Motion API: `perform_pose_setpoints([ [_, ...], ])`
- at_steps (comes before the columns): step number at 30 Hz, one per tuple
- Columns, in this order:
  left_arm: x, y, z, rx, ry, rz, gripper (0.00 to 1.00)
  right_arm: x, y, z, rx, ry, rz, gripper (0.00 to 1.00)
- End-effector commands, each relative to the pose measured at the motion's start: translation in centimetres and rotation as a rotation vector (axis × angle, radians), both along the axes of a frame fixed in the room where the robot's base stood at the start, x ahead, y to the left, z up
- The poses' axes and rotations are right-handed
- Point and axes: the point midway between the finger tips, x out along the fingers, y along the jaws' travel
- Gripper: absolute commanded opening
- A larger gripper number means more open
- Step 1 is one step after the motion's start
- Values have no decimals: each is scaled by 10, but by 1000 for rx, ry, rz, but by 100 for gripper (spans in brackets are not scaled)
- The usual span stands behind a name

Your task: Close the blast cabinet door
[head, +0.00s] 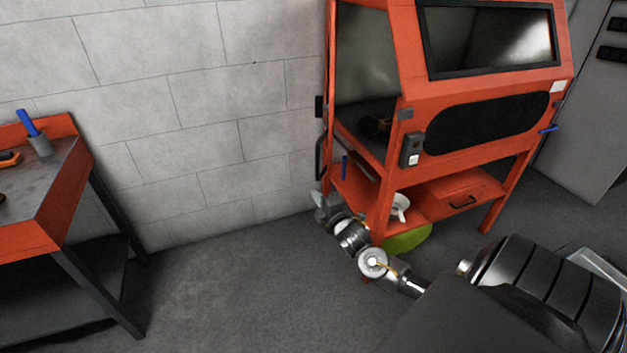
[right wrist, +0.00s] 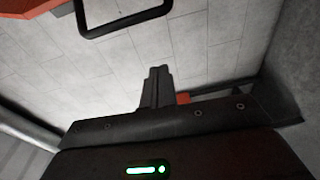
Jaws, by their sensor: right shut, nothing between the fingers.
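The orange blast cabinet (head: 485,150) stands at the right in the head view. Its left side is open, showing the dark interior. The door (head: 327,80) shows nearly edge-on at the cabinet's far left edge, swung open toward the wall, with a black loop handle (head: 319,158). The handle (right wrist: 125,22) also shows at the top of the right wrist view. My right gripper (head: 321,200) is just below the handle in the head view; its shut, empty fingers (right wrist: 157,80) appear apart from the handle in the right wrist view. My left gripper is out of view.
A block wall (head: 200,100) stands behind. An orange workbench (head: 70,180) with a blue-handled tool in a grey cup (head: 39,146) is at the left. The floor (head: 230,290) between bench and cabinet is clear.

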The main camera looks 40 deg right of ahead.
Motion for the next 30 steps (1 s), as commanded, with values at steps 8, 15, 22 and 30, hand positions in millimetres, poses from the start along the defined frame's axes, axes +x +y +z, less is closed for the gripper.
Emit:
perform_pose_setpoints([
  [8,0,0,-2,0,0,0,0,5,2,24,-45,-39,10,0],
  [15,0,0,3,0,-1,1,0,35,-5,25,-42,-39,8,0],
  [22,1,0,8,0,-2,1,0,82,-16,25,-41,-39,7,0],
  [30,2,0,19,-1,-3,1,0,88,-40,24,-43,-33,8,0],
])
